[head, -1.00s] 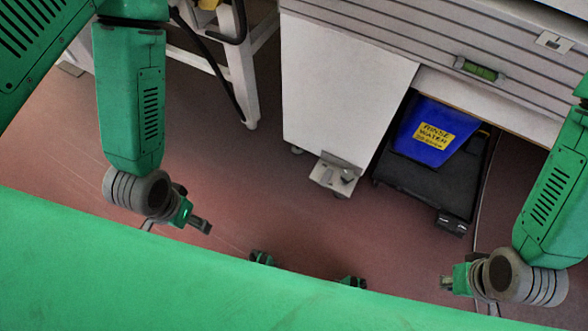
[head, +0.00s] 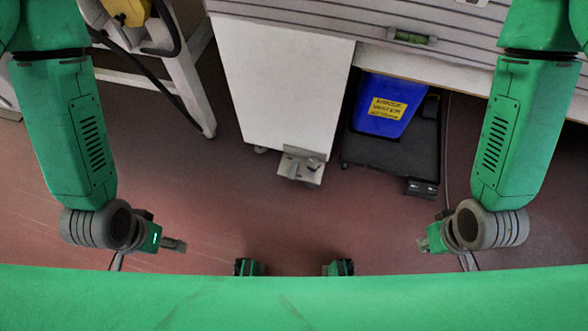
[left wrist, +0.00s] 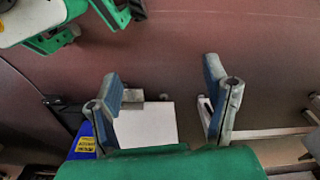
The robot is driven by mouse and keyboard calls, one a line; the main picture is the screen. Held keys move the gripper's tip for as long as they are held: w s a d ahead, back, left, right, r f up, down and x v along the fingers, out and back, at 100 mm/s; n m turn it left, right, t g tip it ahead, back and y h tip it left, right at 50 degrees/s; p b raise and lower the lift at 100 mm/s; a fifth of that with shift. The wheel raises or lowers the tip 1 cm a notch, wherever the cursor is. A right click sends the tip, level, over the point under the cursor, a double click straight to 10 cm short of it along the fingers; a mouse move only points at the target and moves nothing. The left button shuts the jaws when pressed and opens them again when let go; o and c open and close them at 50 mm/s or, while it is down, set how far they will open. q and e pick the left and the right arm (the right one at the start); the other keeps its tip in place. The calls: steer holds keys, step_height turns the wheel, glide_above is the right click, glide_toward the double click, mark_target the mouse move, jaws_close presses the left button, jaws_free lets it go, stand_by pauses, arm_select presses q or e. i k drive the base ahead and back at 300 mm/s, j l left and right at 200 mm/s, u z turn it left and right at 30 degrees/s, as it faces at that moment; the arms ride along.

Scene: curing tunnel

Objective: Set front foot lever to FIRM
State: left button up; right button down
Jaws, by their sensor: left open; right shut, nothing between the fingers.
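A grey metal foot bracket with small upright parts (head: 300,167) sticks out low at the front of the white cabinet (head: 280,85); it looks like the foot lever, but its setting and any FIRM marking are too small to read. The bracket also shows in the left wrist view (left wrist: 130,96), beyond my left fingers. My left gripper (left wrist: 165,98) is open and empty, well apart from the bracket; in the head view it (head: 175,244) hangs at lower left. My right gripper (head: 424,245) is shut and empty at lower right, away from the bracket.
A blue rinse water bin (head: 388,105) stands on a black dolly (head: 392,150) with a small dark box (head: 421,187) at its front corner. A white-legged frame (head: 180,80) with hanging black hoses stands at left. Reddish floor (head: 210,200) lies clear before the cabinet.

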mark_target(294, 168)
steer(key=i+j, duration=0.2)
steer(key=j, duration=0.2)
steer(key=i+j+z, duration=0.1)
steer(key=z, duration=0.25)
steer(key=j+z, duration=0.65)
steer(key=i+l+z, duration=0.1)
steer(key=i+z, duration=0.45)
